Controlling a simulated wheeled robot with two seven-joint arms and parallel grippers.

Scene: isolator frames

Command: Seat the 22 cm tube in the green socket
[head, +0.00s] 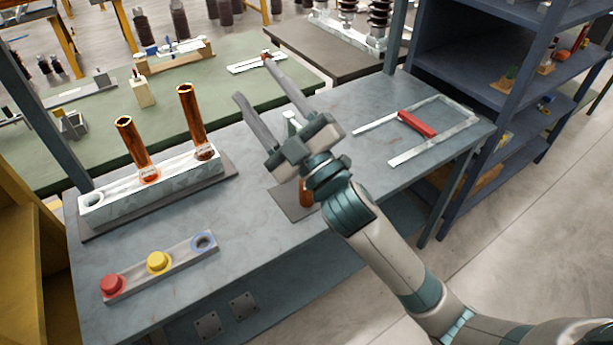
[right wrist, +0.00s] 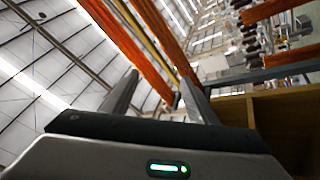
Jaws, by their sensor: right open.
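Two copper tubes stand upright in a pale rack (head: 118,203) at the left in the head view: a left tube (head: 133,143) and a taller-looking right tube (head: 193,116). Both carry small labels too small to read. The rack's leftmost hole is empty. My right gripper (head: 254,80) is open and empty, raised over the bench to the right of the tubes. Below it, a short copper piece (head: 305,193) stands on a grey plate (head: 283,203), mostly hidden by my arm. A pale greenish part (head: 292,118) shows behind the gripper. I cannot make out a green socket clearly.
A metal frame with a red grip (head: 416,124) lies at the right. Blue shelving (head: 452,90) stands beyond the bench's right end.

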